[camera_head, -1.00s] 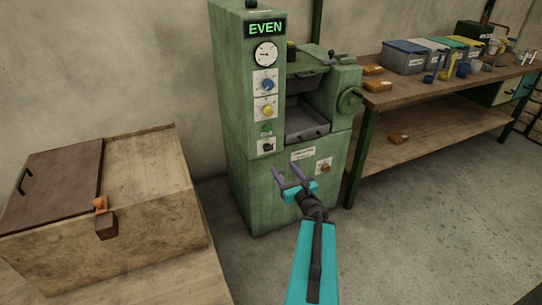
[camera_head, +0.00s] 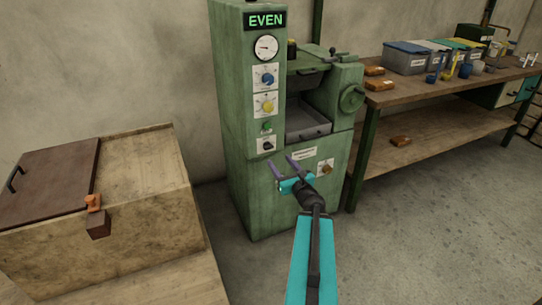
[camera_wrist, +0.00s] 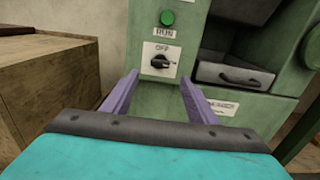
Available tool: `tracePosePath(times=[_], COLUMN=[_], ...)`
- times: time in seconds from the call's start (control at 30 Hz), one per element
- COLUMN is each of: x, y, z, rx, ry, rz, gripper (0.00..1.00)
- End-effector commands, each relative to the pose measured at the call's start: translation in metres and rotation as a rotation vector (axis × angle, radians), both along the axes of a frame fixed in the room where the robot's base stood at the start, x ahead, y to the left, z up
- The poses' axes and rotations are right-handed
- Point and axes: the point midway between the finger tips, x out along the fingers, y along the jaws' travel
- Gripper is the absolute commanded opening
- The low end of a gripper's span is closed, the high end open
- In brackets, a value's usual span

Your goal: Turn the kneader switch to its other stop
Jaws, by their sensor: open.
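The green kneader machine (camera_head: 240,180) stands in the middle of the head view, its display reading EVEN. The kneader switch, a black knob (camera_wrist: 161,61) on a white plate marked OFF, sits low on the panel under a green button marked RUN. Its pointer looks turned to the right in the wrist view. The switch also shows in the head view (camera_head: 267,146). My gripper (camera_head: 280,165) is open and empty, in front of the machine and below the switch. In the wrist view its purple fingers (camera_wrist: 158,82) point toward the panel, apart from the knob.
A blue knob (camera_head: 267,79), a yellow knob (camera_head: 267,105) and a gauge (camera_head: 266,47) are above the switch. A wooden box (camera_head: 135,215) stands at left. A bench (camera_head: 440,90) with bins is at right. The machine's tray (camera_wrist: 232,75) is right of the switch.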

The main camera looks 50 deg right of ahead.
Motion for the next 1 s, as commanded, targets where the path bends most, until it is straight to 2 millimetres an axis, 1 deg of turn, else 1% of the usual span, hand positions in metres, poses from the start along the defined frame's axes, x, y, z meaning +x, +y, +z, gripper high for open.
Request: tracePosePath(times=[0.03,0.37,0.43,1.0], x=[0.002,0.011,0.019,0.07], y=[-0.001,-0.004,-0.008,-0.029], z=[-0.003,-0.002,0.0,0.0], rx=[-0.002,-0.002,-0.002,-0.001], ry=[0.001,-0.001,-0.001,-0.002], rz=[0.0,-0.002,-0.001,-0.001], gripper=[0.53,0.53,0.53,0.53])
